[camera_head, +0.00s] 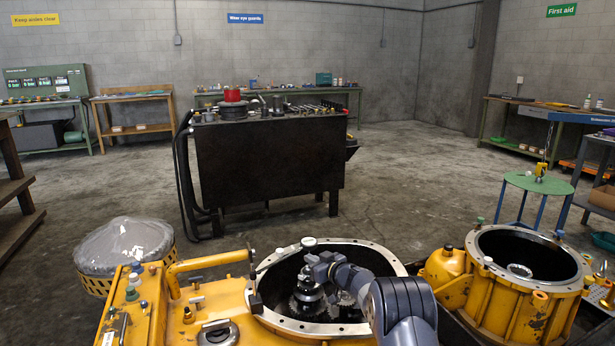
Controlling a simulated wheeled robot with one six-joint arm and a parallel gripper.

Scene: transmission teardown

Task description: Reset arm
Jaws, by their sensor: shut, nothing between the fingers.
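My arm reaches in from the bottom edge of the head camera view, with grey links bent over the open yellow transmission housing (221,301). My gripper (309,289) is at the arm's end, low inside the round opening, pointing down. It is shut and holds nothing. Its fingertips are hard to make out against the dark interior. Metal gears (342,298) show in the opening beside and below it; whether the gripper touches them I cannot tell. My forearm hides part of the opening's front right rim.
A second yellow housing (487,309) with an open round mouth stands at the right. A grey-covered round basket (125,243) is at the left. A dark workbench (268,165) stands behind, and a green round stool (538,184) at the right. The concrete floor between is mostly clear.

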